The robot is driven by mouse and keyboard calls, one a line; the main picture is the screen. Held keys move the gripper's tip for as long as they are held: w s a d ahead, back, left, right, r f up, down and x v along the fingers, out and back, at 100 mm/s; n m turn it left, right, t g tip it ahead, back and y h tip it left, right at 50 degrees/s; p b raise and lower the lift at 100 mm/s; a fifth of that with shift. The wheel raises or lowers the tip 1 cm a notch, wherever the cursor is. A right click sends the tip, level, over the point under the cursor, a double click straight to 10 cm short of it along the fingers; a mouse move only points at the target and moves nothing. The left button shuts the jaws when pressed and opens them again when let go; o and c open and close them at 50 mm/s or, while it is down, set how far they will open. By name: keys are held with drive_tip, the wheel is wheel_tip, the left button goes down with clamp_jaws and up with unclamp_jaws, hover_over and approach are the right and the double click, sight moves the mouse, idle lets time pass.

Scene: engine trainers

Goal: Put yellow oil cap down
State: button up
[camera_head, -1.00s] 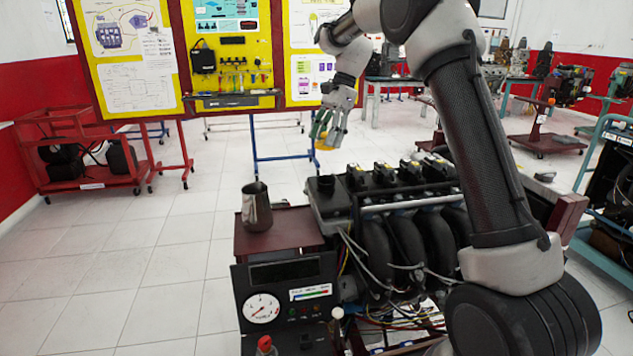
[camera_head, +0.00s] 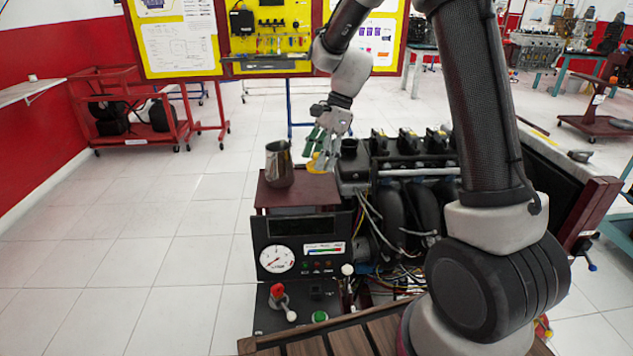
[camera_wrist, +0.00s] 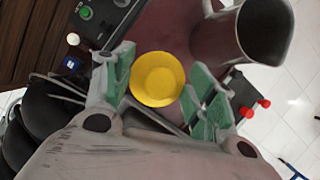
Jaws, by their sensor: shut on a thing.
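My gripper (camera_head: 322,152) is shut on the yellow oil cap (camera_head: 320,164), which shows between the green-padded fingers. In the wrist view the yellow oil cap (camera_wrist: 157,79) appears as a round, hollow cup. The gripper points down over the right part of a dark red platform (camera_head: 300,198), right of the metal jug (camera_head: 279,166). I cannot tell whether the cap touches the platform. The dark red platform (camera_wrist: 165,30) also shows behind the cap in the wrist view, with the jug (camera_wrist: 258,38) close by at upper right.
The black engine (camera_head: 400,190) stands just right of the gripper, with cables below it. A gauge panel (camera_head: 300,255) with knobs is in front of the platform. A wooden slatted surface (camera_head: 345,342) lies at the bottom. The floor at left is clear.

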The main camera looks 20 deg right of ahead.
sight(314, 189)
drive_tip(key=shift+f, duration=3.15)
drive_tip(key=shift+f, duration=0.15)
drive_tip(key=o, duration=0.9)
drive_tip(key=s+v, duration=0.1)
drive_tip(key=v, duration=1.1)
drive_tip(key=s+d+r+n+t+h, duration=0.1)
drive_tip(key=s+d+r+n, duration=0.1)
drive_tip(key=s+r+n, duration=0.3)
drive_tip(key=s+d+r+n+t+h, duration=0.1)
drive_tip(key=s+d+r+n, duration=0.15)
drive_tip(key=s+r, duration=0.35)
drive_tip(key=s+d+n+t+h, duration=0.1)
drive_tip(key=s+d+n, duration=0.1)
drive_tip(key=s, duration=0.4)
drive_tip(key=s+d+n+t, duration=0.1)
drive_tip(key=s+d+n, duration=0.1)
drive_tip(key=s, duration=0.4)
drive_tip(key=s+d+f+n+t+h, duration=0.1)
drive_tip(key=s+n, duration=0.3)
drive_tip(key=s, duration=0.2)
drive_tip(key=shift+d+h, duration=0.3)
drive_tip(key=shift+d, duration=0.1)
